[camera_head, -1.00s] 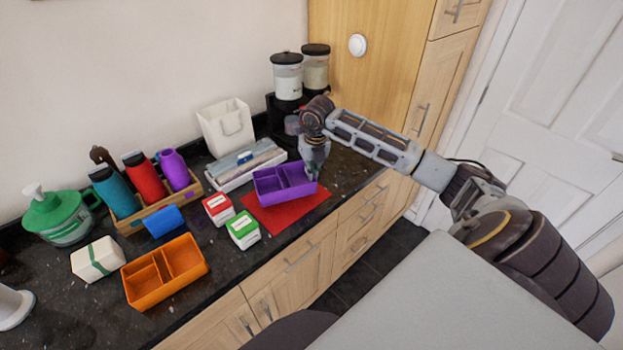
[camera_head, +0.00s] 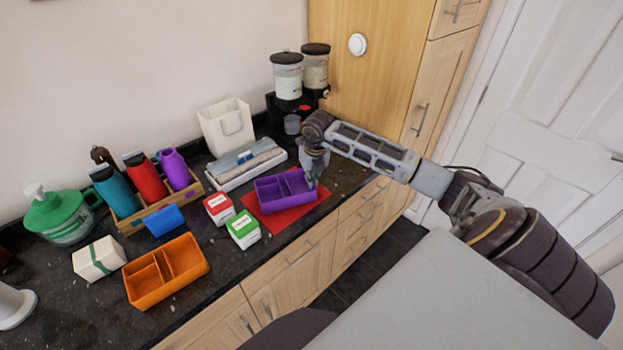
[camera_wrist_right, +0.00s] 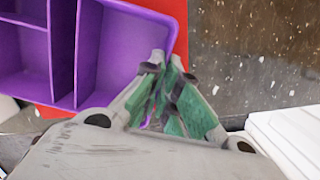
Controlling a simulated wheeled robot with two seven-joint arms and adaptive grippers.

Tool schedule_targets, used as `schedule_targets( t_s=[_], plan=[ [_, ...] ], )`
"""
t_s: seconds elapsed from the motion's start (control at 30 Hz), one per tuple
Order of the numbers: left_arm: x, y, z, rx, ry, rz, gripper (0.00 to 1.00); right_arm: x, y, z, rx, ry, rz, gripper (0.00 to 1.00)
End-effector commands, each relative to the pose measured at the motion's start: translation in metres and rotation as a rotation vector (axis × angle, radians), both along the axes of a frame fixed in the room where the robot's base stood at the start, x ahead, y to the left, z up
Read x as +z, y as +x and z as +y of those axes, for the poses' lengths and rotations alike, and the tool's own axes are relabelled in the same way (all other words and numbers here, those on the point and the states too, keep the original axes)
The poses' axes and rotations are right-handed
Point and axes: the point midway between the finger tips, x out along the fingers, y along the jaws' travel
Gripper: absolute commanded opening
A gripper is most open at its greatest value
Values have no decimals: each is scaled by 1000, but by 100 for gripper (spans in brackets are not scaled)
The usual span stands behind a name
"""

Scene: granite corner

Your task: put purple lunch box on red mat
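The purple lunch box (camera_head: 268,197) is open-topped with compartments and sits over the red mat (camera_head: 301,217) at the counter's front right. I cannot tell for sure whether its base touches the mat; red shows around its edges. My right gripper (camera_head: 313,181) is at the box's right end, pointing down. In the right wrist view my gripper (camera_wrist_right: 167,68) has its green-padded fingers closed about the right wall of the purple box (camera_wrist_right: 118,52). The red mat (camera_wrist_right: 160,6) also shows there beside the box. My left gripper is out of view.
Red-lidded (camera_head: 218,209) and green-lidded (camera_head: 243,230) containers stand just left of the mat. An orange box (camera_head: 190,258) lies farther left. A white tray (camera_head: 232,182) is behind the purple box, with dispensers (camera_head: 288,77) at the back. Dark counter is free right of the mat.

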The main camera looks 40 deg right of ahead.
Motion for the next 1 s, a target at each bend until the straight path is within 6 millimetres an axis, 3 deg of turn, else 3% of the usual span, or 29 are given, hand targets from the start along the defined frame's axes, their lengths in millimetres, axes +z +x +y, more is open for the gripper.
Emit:
schedule_targets(
  t_s=[0.03,0.23,0.73,1.0],
  plan=[
    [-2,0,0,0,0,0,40,-2,0,0,0,0,-1,0],
    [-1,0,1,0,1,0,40,-1,0,0,0,0,0,27],
    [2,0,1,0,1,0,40,2,0,0,0,0,0,27],
    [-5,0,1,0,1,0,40,29,-3,0,1,-1,-4,27]
  ],
)
